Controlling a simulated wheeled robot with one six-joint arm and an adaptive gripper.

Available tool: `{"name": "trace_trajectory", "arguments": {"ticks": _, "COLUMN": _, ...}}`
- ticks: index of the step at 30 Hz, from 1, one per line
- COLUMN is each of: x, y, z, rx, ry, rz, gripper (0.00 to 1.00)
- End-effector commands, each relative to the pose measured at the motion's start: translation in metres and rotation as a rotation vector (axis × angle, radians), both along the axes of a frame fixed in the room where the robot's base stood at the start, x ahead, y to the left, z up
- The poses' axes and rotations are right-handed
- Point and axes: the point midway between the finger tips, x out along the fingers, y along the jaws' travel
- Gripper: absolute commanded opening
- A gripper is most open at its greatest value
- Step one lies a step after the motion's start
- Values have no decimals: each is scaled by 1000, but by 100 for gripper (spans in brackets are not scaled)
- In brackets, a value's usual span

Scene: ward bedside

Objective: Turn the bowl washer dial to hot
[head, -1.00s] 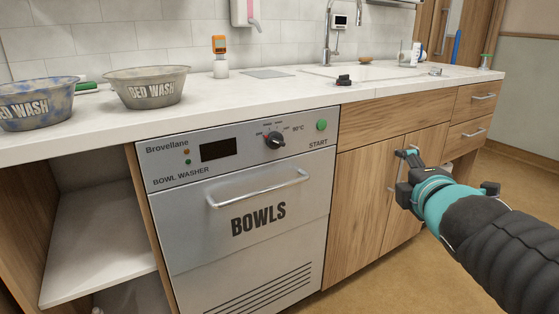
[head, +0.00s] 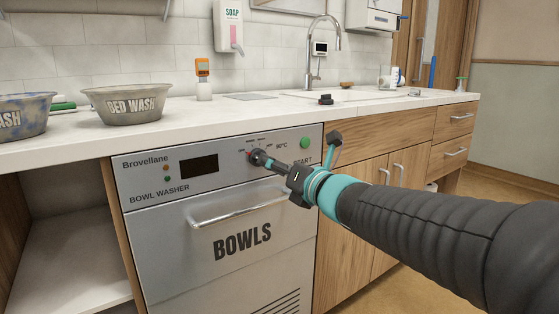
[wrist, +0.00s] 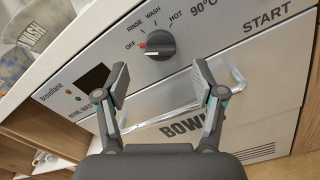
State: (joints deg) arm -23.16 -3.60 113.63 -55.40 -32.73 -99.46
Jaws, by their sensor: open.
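The bowl washer dial (wrist: 160,45) is a round black knob on the grey panel, with OFF, RINSE, WASH and HOT marked around it. In the wrist view its red mark is at the left, by OFF. HOT (wrist: 177,17) is at its upper right. My gripper (wrist: 160,78) is open and empty, its two fingers spread below the dial in that view and apart from it. In the head view my gripper (head: 300,152) is in front of the panel, and its left finger overlaps the dial. The bowl washer (head: 160,225) has its door shut.
A bar handle (head: 238,211) crosses the washer door just below the dial. The green START button (head: 305,143) is to the dial's right. A grey wash bowl (head: 125,104) and a blue-patterned bowl (head: 20,118) stand on the counter (head: 200,117) above.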

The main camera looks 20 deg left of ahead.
Motion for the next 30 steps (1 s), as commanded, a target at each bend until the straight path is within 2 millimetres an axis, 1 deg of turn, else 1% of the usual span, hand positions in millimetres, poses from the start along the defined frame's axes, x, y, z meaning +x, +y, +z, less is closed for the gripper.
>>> {"name": "trace_trajectory", "arguments": {"ticks": 1, "x": 6, "y": 8, "z": -1, "rx": 0, "ry": 2, "rz": 2, "gripper": 69}}
{"name": "trace_trajectory", "arguments": {"ticks": 3, "x": 14, "y": 18, "z": -1, "rx": 0, "ry": 3, "rz": 1, "gripper": 69}}
{"name": "trace_trajectory", "arguments": {"ticks": 9, "x": 32, "y": 37, "z": -1, "rx": 0, "ry": 2, "rz": 0, "gripper": 69}}
{"name": "trace_trajectory", "arguments": {"ticks": 15, "x": 39, "y": 45, "z": 0, "rx": 1, "ry": 2, "rz": -2, "gripper": 69}}
{"name": "trace_trajectory", "arguments": {"ticks": 23, "x": 40, "y": 46, "z": 0, "rx": 1, "ry": 2, "rz": -2, "gripper": 69}}
{"name": "trace_trajectory", "arguments": {"ticks": 24, "x": 40, "y": 46, "z": 0, "rx": 1, "ry": 2, "rz": -2, "gripper": 64}}
{"name": "trace_trajectory", "arguments": {"ticks": 26, "x": 40, "y": 46, "z": 0, "rx": 1, "ry": 2, "rz": -2, "gripper": 49}}
{"name": "trace_trajectory", "arguments": {"ticks": 27, "x": 40, "y": 46, "z": 0, "rx": 1, "ry": 2, "rz": -2, "gripper": 39}}
{"name": "trace_trajectory", "arguments": {"ticks": 29, "x": 40, "y": 46, "z": 0, "rx": 1, "ry": 2, "rz": -2, "gripper": 24}}
{"name": "trace_trajectory", "arguments": {"ticks": 30, "x": 40, "y": 46, "z": 0, "rx": 1, "ry": 2, "rz": -2, "gripper": 14}}
